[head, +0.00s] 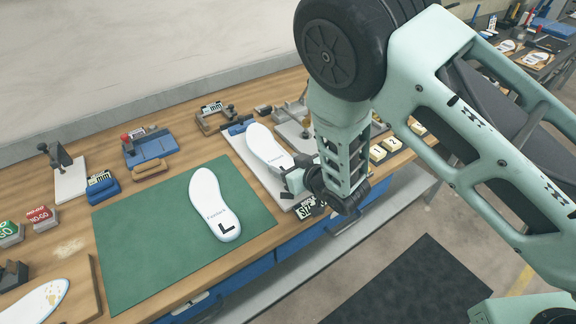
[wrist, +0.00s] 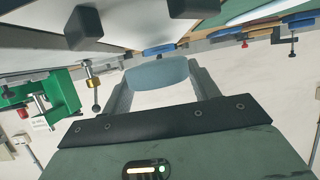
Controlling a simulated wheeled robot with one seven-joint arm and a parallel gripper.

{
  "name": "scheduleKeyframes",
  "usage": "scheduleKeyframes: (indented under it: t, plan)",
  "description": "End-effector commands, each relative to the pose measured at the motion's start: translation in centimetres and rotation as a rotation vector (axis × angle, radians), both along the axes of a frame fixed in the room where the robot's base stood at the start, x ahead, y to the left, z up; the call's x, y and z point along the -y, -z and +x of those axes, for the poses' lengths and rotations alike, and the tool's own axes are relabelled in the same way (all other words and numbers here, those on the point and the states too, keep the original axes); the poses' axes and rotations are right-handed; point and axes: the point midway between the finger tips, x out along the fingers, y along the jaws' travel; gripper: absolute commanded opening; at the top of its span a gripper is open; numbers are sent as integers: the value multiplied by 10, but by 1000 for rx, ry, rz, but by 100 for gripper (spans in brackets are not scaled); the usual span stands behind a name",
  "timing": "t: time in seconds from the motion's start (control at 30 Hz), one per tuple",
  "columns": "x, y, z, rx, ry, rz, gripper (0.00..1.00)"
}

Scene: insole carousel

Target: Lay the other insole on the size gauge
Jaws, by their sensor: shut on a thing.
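One white insole (head: 217,205), marked with a black L, lies flat on the green mat (head: 135,235) in the head view. The other white insole (head: 262,145) is over the pale size gauge (head: 240,149) to the right of the mat. My gripper (head: 296,179) is shut on the near end of this second insole. In the wrist view a pale bluish end of it (wrist: 157,72) shows between the fingers. I cannot tell whether it touches the gauge or hovers just above. My arm and gripper hide part of the gauge's right side.
Blue fixtures (head: 150,145) and small tools stand along the back of the bench. Red and green signs (head: 40,216) and a wooden board (head: 80,284) with a worn insole are at the left. Yellow numbered blocks (head: 380,152) stand to the right of my wrist.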

Motion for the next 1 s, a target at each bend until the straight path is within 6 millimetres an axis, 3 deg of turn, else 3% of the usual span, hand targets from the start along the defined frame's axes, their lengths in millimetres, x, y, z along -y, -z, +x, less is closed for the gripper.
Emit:
scheduleKeyframes:
  t: [0.13,0.93,0.97,1.0]
  plan:
    - [0,12,0,0,0,0,38]
    - [0,25,0,0,0,1,38]
    - [0,25,0,0,0,1,66]
    - [0,25,0,0,0,1,77]
